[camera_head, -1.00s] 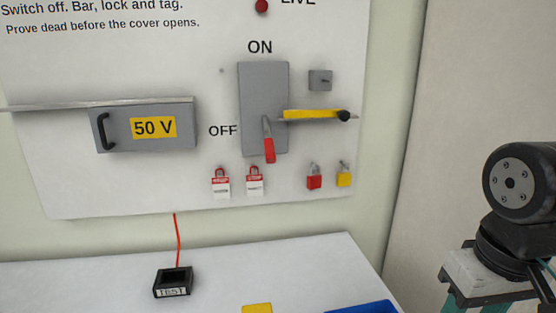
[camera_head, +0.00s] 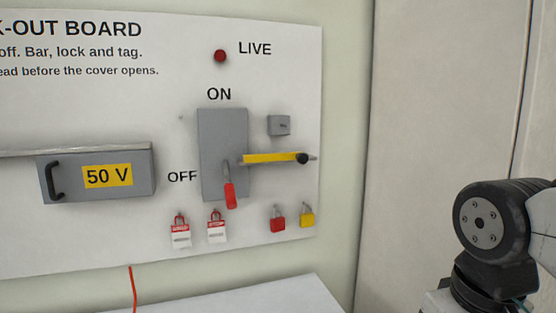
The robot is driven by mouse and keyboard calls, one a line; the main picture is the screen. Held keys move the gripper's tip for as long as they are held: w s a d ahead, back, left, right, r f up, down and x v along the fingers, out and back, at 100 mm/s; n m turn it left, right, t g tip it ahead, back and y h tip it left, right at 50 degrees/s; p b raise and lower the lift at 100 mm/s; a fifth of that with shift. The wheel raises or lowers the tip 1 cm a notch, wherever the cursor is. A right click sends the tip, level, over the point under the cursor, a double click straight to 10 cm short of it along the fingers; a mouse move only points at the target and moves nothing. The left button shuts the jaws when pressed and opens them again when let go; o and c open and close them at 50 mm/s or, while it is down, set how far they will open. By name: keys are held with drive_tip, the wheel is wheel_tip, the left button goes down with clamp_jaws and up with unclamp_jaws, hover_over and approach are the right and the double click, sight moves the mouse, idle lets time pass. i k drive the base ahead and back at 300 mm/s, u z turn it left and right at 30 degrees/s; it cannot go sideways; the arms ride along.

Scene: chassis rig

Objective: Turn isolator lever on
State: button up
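The isolator is a grey box (camera_head: 222,130) on the white lock-out board, with ON printed above it and OFF at its lower left. Its lever (camera_head: 230,194) has a red grip that hangs down, pointing toward the lower end of the box. A yellow bar (camera_head: 270,158) with a black knob sticks out to the right from the box, just above the lever. My gripper is out of the picture. Only part of my arm (camera_head: 482,222) shows at the right edge, well apart from the board.
Red-and-white tags (camera_head: 181,232) and two padlocks, one red (camera_head: 278,220) and one yellow (camera_head: 307,216), hang below the isolator. A grey 50 V cover (camera_head: 98,175) with a black handle is at left. A red lamp (camera_head: 221,56) sits beside LIVE. A white table (camera_head: 250,298) lies below.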

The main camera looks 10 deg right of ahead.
sight(229, 190)
drive_tip(key=k, duration=0.5)
drive_tip(key=z, duration=1.8)
drive_tip(key=k, duration=1.1)
drive_tip(key=u, duration=1.8)
drive_tip(key=i, duration=1)
drive_tip(key=z, duration=0.05)
